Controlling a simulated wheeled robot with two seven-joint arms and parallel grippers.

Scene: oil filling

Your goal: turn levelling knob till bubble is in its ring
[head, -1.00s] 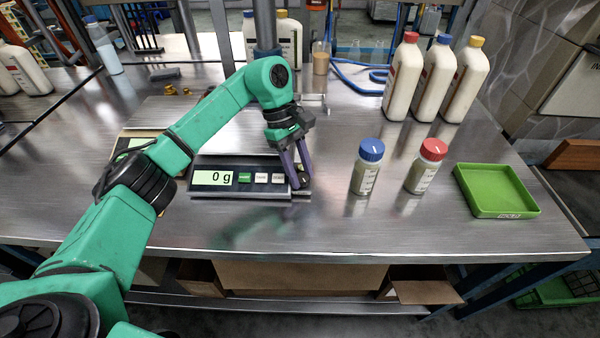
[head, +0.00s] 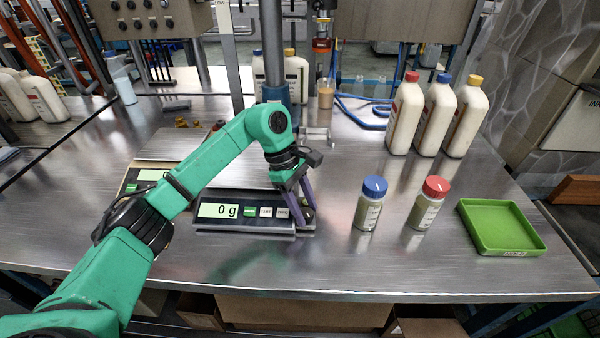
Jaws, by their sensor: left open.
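A scale (head: 219,226) stands on the steel bench, its display reading 0 g. My left gripper (head: 303,216) points down at the scale's right front corner, its two purple fingers apart. A small dark round thing, likely the levelling knob (head: 307,214), shows at the fingertips. I cannot tell whether the fingers touch it. The bubble and its ring cannot be made out. My right gripper is not in view.
A second scale (head: 133,188) stands behind my left arm. Right of the gripper are a blue-capped jar (head: 367,210), a red-capped jar (head: 425,209) and a green tray (head: 489,245). Several white bottles (head: 436,117) stand behind. The front of the bench is clear.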

